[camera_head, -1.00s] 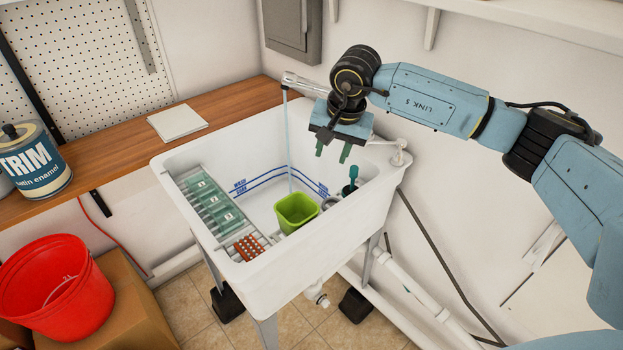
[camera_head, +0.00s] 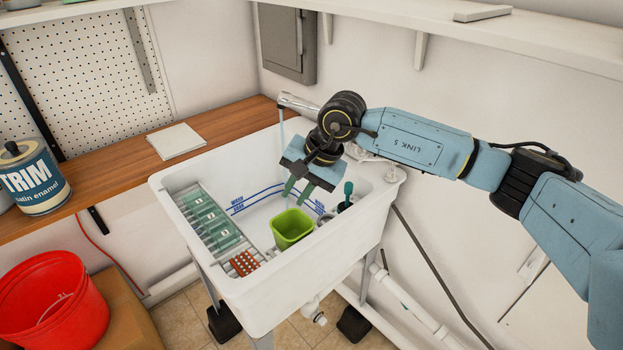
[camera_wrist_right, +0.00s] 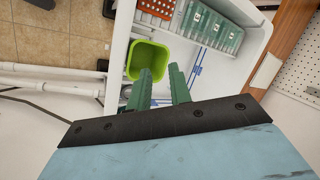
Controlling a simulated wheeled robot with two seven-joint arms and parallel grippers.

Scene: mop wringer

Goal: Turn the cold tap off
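The chrome tap spout (camera_head: 300,105) reaches over the back of the white utility sink (camera_head: 255,300), and a thin blue stream of water (camera_head: 281,128) falls from it. Its lower part is hidden behind my gripper. A pale fitting (camera_head: 391,173) sits at the back right rim; the cold tap's handle cannot be made out clearly, partly behind my arm. My right gripper (camera_head: 296,193) points down over the basin, its green fingers apart and empty. In the right wrist view the fingers (camera_wrist_right: 160,78) show a clear gap. My left gripper is not in view.
A green cup (camera_head: 291,228), a teal-handled tool (camera_head: 347,193) and a rack of green-labelled items (camera_head: 205,213) are in the sink. A wooden counter (camera_head: 120,175) holds a paint can (camera_head: 33,180). A red bucket (camera_head: 50,310) stands front left.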

